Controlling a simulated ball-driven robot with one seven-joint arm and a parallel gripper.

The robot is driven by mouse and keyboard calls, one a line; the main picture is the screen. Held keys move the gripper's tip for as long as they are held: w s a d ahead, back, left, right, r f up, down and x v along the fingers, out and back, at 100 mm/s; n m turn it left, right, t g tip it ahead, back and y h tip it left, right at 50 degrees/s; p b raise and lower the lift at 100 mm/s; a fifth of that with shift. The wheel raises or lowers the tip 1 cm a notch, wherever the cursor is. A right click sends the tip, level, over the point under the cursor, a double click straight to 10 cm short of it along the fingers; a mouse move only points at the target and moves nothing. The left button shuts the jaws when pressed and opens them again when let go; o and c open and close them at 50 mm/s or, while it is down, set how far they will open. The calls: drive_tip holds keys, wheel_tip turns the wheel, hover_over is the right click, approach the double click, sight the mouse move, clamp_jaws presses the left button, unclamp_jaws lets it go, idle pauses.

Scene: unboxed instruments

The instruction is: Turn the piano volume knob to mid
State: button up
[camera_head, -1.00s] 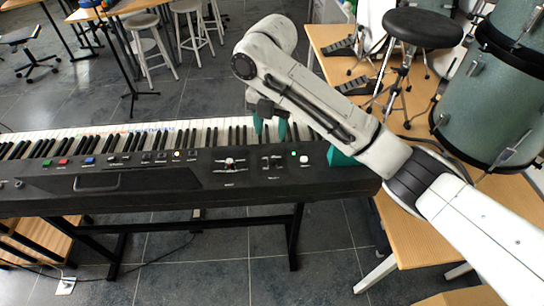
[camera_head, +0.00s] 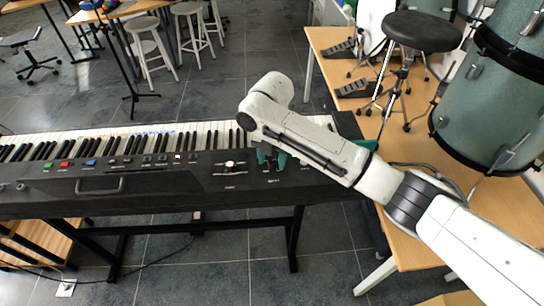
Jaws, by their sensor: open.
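The black digital piano (camera_head: 150,195) stands across the view, its control panel facing me. A round knob with a white and red top (camera_head: 230,166) sits on the panel right of centre. I cannot read the labels, so I cannot tell which control is the volume knob. My gripper (camera_head: 271,158) points down at the panel to the right of that knob, over a group of small dark controls. Its teal fingers are apart, and I cannot tell whether they touch a control. My forearm hides the panel's right part, including a small white control.
Several coloured buttons (camera_head: 65,163) line the panel's left part. The keys (camera_head: 60,145) run behind the panel. A wooden table (camera_head: 345,105) with pedals, a black stool (camera_head: 423,30) and a green drum (camera_head: 490,110) stand at the right.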

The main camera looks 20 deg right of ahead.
clamp_jaws()
idle(0.4)
